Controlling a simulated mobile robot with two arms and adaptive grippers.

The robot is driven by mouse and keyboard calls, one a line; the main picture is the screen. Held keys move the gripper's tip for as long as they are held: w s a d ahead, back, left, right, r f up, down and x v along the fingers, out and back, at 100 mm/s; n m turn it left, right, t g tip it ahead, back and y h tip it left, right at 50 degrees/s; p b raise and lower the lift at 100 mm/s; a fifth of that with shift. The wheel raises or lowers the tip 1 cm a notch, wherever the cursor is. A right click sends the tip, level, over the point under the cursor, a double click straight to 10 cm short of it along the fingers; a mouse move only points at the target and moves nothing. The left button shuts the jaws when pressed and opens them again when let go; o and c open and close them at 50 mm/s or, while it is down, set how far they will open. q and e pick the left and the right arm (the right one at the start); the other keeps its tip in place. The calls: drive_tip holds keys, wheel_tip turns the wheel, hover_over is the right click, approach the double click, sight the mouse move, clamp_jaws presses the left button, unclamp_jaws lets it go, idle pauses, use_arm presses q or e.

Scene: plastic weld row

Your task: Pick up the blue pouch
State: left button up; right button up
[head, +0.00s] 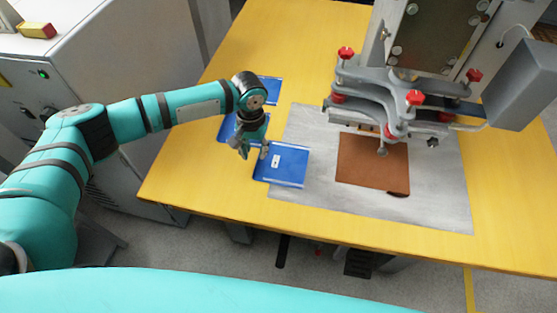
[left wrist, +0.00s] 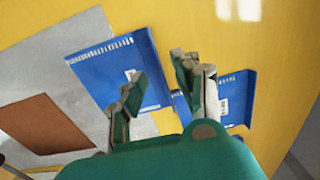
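Several blue pouches lie on the yellow table. The nearest blue pouch (head: 290,166) is flat, with a small white label, partly on the grey plate. A second blue pouch (head: 226,128) is partly hidden behind my left gripper (head: 254,153), and a third (head: 268,91) lies farther back behind my arm. In the left wrist view one blue pouch (left wrist: 100,72) is left of the fingers and another (left wrist: 236,92) is to the right. My left gripper (left wrist: 158,66) is open and empty, its fingers apart above the gap between these two pouches. My right gripper is not in view.
A press with red knobs (head: 400,100) stands over the grey plate (head: 330,198), with a brown sheet (head: 365,160) under it. A grey cabinet (head: 130,70) stands left of the table. The yellow table (head: 300,35) is clear at the back.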

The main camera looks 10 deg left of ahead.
sight(256, 165)
use_arm(q)
drive_tip(key=shift+s+d+f+p, duration=0.1)
drive_tip(key=shift+s+f+p, duration=0.15)
drive_tip(key=shift+f, duration=1.15)
drive_tip(key=shift+s+f+p, duration=0.15)
drive_tip(key=shift+f+p, duration=0.05)
drive_tip(key=shift+f, duration=1.15)
drive_tip(key=shift+c, duration=0.3)
clamp_jaws()
